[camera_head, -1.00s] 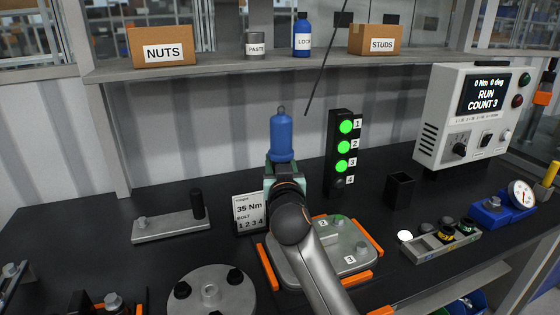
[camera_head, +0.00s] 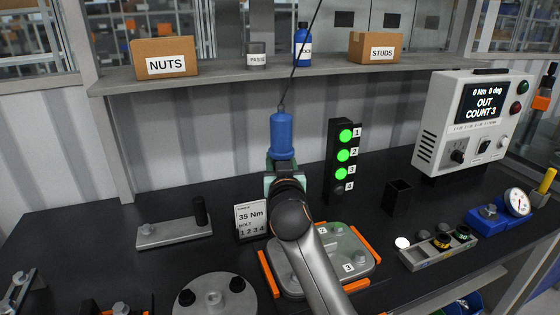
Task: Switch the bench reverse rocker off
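The grey bench controller (camera_head: 436,118) stands at the back right, its display (camera_head: 482,101) reading "0 Nm 0 deg OUT COUNT 3". The arm from the bottom, slightly right of centre, appears to be my right one. Its gripper (camera_head: 284,180) is shut around the lower part of an upright blue tool (camera_head: 282,136), well left of the controller. The fingertips are largely hidden by the wrist. My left gripper is not in view.
A black light tower (camera_head: 342,160) with three green lamps lit stands between tool and controller. A black square cup (camera_head: 398,198), a sorting tray (camera_head: 436,249) and a blue gauge fixture (camera_head: 490,217) lie before the controller. An orange-edged plate (camera_head: 356,239) lies under the arm.

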